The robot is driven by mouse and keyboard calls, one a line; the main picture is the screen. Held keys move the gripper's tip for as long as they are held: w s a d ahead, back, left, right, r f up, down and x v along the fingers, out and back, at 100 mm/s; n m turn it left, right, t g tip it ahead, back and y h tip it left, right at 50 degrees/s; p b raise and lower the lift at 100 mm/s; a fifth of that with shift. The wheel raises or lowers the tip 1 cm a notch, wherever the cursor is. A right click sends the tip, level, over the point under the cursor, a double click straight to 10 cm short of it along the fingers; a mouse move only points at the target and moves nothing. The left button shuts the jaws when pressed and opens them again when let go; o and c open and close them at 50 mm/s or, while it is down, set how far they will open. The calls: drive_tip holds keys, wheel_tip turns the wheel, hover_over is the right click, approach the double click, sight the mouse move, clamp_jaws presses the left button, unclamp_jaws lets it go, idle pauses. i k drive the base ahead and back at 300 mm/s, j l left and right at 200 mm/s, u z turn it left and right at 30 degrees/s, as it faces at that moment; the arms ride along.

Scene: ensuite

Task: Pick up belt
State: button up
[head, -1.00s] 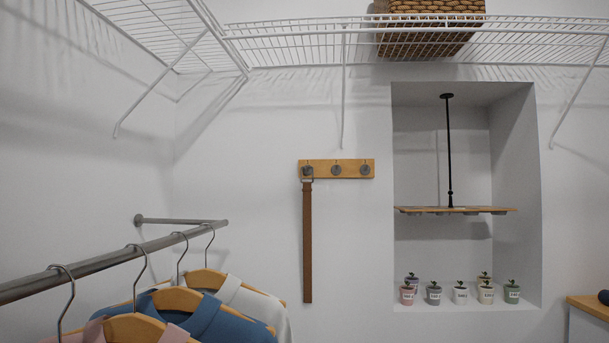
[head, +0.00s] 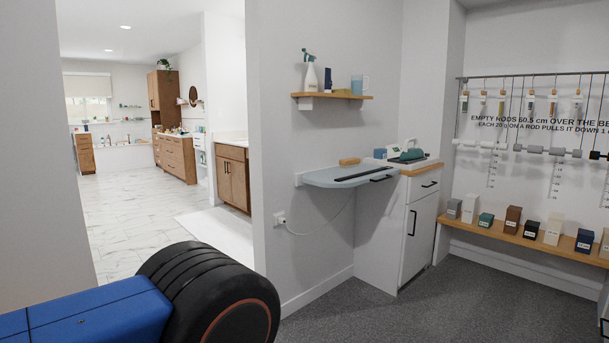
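The belt is not in view in the head picture now. My gripper is not in view either. A blue and black part of my own arm fills the lower left corner and hides the floor there.
A pale blue fold-out board (head: 348,177) juts from the wall beside a white cabinet (head: 418,222). A small shelf (head: 331,96) holds a spray bottle (head: 311,74). A wooden bench (head: 540,242) carries several boxes at right. A doorway at left opens onto a tiled bathroom floor (head: 138,215). Grey carpet (head: 400,315) is clear in front.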

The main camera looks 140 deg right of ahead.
sight(343, 178)
drive_tip(key=z, duration=5.2)
